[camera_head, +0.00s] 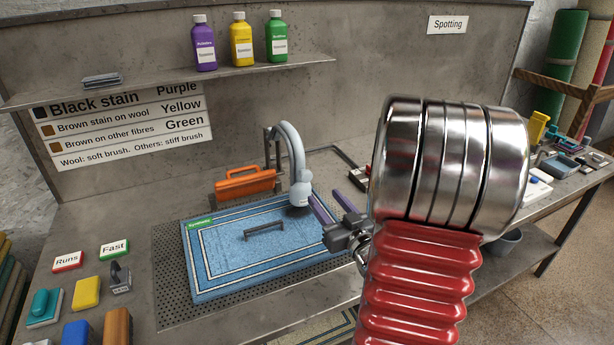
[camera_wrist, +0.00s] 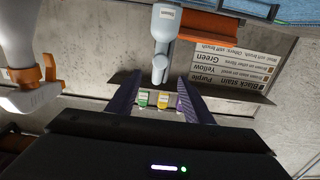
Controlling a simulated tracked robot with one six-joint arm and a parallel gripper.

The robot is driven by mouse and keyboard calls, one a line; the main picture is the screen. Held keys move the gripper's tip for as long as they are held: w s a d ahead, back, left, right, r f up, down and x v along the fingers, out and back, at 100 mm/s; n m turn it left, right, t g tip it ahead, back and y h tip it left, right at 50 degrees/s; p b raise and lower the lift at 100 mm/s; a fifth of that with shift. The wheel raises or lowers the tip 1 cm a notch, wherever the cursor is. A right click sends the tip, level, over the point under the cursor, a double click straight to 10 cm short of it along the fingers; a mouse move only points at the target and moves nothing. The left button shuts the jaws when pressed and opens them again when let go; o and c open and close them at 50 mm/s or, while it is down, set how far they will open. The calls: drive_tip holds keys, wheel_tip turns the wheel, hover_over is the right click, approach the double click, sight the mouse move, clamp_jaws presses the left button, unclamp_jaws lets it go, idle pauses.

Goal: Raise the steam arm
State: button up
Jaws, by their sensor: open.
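The steam arm (camera_head: 291,145) is a pale grey curved pipe rising from behind the rug. Its head is bent down, with the dark lower end at or just over the right part of the blue rug (camera_head: 215,262); contact is unclear. My gripper (camera_head: 325,195) has purple fingers, open and empty, just right of the steam arm's head. In the wrist view, the steam arm (camera_wrist: 166,22) hangs from the top of the picture, in line with the gap between my spread fingers (camera_wrist: 160,77). The fingers do not visibly grip it.
An orange handled tool (camera_head: 245,184) stands behind the rug. A dark handle (camera_head: 264,231) lies on the rug, over a perforated tray (camera_head: 172,270). Purple (camera_head: 204,45), yellow (camera_head: 241,42) and green (camera_head: 277,38) bottles stand on the shelf. Brushes and blocks sit at front left.

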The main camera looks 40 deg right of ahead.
sight(308, 176)
drive_tip(key=x, duration=1.3)
drive_tip(key=shift+f, duration=0.1)
drive_tip(key=shift+c, duration=0.3)
clamp_jaws()
drive_tip(key=shift+d, duration=0.3)
drive_tip(key=shift+a, duration=0.15)
